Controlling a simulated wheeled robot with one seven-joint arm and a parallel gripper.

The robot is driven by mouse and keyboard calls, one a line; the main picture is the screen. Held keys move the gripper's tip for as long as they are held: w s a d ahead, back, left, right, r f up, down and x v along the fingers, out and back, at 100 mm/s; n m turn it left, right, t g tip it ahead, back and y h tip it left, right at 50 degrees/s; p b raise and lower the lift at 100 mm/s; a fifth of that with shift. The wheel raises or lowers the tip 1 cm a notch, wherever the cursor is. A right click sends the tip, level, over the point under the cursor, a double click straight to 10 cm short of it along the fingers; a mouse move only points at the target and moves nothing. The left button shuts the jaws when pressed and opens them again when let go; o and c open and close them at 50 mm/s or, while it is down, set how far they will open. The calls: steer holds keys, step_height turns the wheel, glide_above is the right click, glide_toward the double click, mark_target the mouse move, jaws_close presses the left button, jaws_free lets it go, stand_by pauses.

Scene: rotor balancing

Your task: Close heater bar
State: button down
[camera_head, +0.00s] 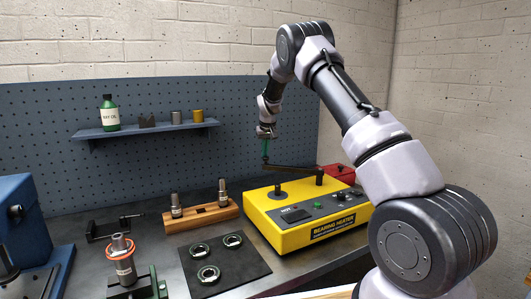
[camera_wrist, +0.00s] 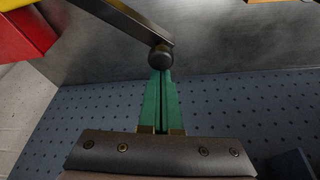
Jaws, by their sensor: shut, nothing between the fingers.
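The yellow bearing heater (camera_head: 296,232) stands on the bench with two dark posts on top. Its dark heater bar (camera_head: 292,168) runs from the right post (camera_head: 319,177) leftward and behind the heater, clear of the bare left post (camera_head: 279,189). In the wrist view the bar (camera_wrist: 126,20) ends in a round dark knob (camera_wrist: 161,57). My gripper (camera_head: 265,157) is at the bar's free end, pointing down. Its green fingers (camera_wrist: 161,73) are shut and empty, with tips right at the knob; I cannot tell whether they touch it.
A red box (camera_head: 337,174) stands behind the heater at the right. A wooden block (camera_head: 201,215) with two metal pieces is left of the heater. A black mat (camera_head: 220,262) with three rings lies in front. The pegboard (camera_head: 170,160) with a shelf closes the back.

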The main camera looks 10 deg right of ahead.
steer(key=shift+s+a+n, duration=0.2)
steer(key=shift+s+n, duration=0.1)
steer(key=shift+s, duration=0.2)
steer(key=s+a+n+g+y, duration=0.1)
steer(key=s+n, duration=0.7)
steer(key=s, duration=0.8)
steer(key=shift+a+y, duration=0.25)
steer(key=shift+y, duration=0.65)
steer(key=shift+s, duration=0.1)
